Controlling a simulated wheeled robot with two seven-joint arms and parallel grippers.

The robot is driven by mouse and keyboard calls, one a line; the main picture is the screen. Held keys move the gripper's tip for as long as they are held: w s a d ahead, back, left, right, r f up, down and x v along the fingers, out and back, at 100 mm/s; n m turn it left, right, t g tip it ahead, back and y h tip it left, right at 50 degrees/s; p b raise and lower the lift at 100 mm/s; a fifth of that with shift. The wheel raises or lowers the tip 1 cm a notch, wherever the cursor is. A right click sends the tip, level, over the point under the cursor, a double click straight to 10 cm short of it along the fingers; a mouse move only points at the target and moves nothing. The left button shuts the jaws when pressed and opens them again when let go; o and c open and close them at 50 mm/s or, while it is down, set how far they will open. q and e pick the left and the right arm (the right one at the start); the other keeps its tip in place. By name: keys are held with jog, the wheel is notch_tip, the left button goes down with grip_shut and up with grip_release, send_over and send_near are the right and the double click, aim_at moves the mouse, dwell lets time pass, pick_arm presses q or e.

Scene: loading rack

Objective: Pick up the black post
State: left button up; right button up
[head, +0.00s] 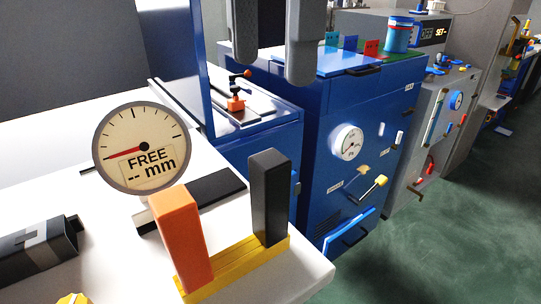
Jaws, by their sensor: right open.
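The black post (268,197) stands upright on a yellow base (240,267) near the front right corner of the white table. An orange post (181,240) stands at the left end of the same base. My right gripper (273,73) hangs in from the top edge as two dark grey fingers. It is open, with a clear gap between the fingers, and appears above the black post in the picture, apart from it. I do not see my left gripper.
A round gauge (142,148) reading FREE mm stands behind the orange post. A dark box-like piece (35,252) lies at the left. A blue cabinet (350,110) with a dial stands right of the table. Green floor is free at the lower right.

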aim_at(270, 160)
jog(key=f, duration=0.9)
jog(key=shift+s+f, duration=0.25)
jog(key=shift+s, duration=0.15)
jog(key=shift+f, duration=0.85)
jog(key=f+p, duration=0.1)
jog(key=f, duration=0.3)
jog(key=shift+w+f, duration=0.1)
jog(key=shift+w, duration=0.1)
grip_shut()
pick_arm(q)
jog(key=shift+s+a, duration=0.1)
jog(key=shift+s, duration=0.5)
pick_arm(e)
jog(key=c, duration=1.1)
grip_release()
jog(key=shift+c, duration=0.2)
